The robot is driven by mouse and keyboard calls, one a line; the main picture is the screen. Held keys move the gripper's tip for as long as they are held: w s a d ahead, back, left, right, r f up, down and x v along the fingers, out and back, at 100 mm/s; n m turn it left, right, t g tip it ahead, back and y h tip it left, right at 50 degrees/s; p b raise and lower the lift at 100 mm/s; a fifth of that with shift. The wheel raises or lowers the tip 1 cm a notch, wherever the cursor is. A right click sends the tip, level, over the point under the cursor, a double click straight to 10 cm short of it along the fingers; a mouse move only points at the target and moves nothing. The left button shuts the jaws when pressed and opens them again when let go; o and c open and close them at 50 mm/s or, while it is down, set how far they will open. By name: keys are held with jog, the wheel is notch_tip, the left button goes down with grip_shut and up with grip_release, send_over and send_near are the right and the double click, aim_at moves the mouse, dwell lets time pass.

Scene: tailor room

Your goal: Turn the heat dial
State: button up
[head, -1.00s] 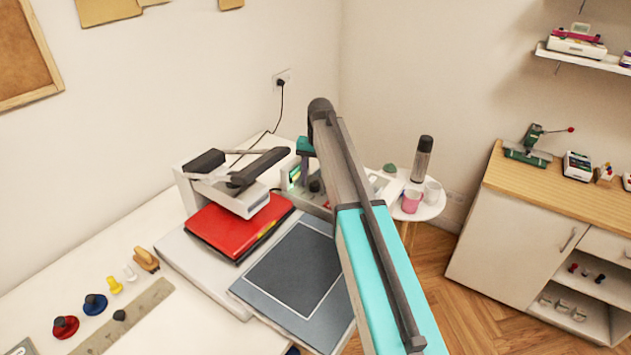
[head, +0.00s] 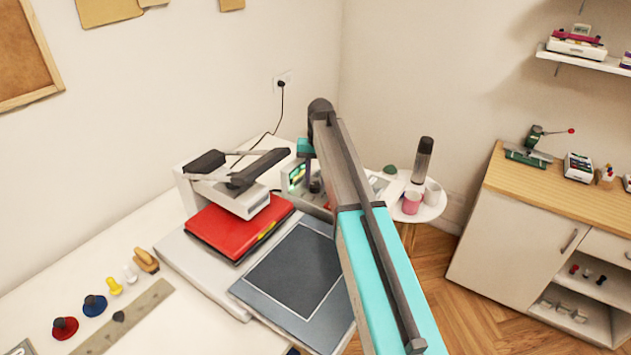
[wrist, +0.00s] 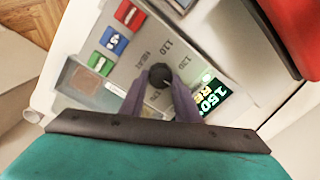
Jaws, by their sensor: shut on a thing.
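The heat dial (wrist: 160,74) is a small round black knob on the grey control panel (wrist: 150,45) of the press. In the wrist view, my gripper (wrist: 160,86) has its two purple-grey fingers shut on the dial, one on each side. Printed numbers lie around the dial. A lit green display (wrist: 210,98) right of the fingers reads 150, with more letters partly cut off. In the head view, the display (head: 297,177) glows green, and my arm hides part of the panel.
Red, blue and green switches (wrist: 114,41) sit beside the dial. A round side table (head: 433,208) holds mugs and a dark bottle.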

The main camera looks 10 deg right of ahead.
jog(key=n, duration=0.2)
jog(key=n+b, duration=0.1)
jog(key=n, duration=0.3)
jog(key=shift+w+a+n, duration=0.15)
jog(key=shift+a+n, duration=0.1)
jog(key=shift+n, duration=0.05)
jog(key=n+b, duration=0.1)
jog(key=n, duration=0.5)
jog(key=shift+a+g, duration=0.15)
jog(key=shift+g, duration=0.15)
jog(key=n, duration=0.5)
jog(key=shift+a+n, duration=0.15)
jog(key=shift+n, duration=0.15)
jog(key=shift+s+n+h+b, duration=0.15)
jog(key=shift+n+b, duration=0.05)
jog(key=shift+n, duration=0.95)
jog(key=shift+s+n+h+b, duration=0.1)
jog(key=shift+n+h+b, duration=0.05)
jog(key=shift+n, duration=1)
jog(key=o, duration=1)
jog(key=shift+o, duration=0.2)
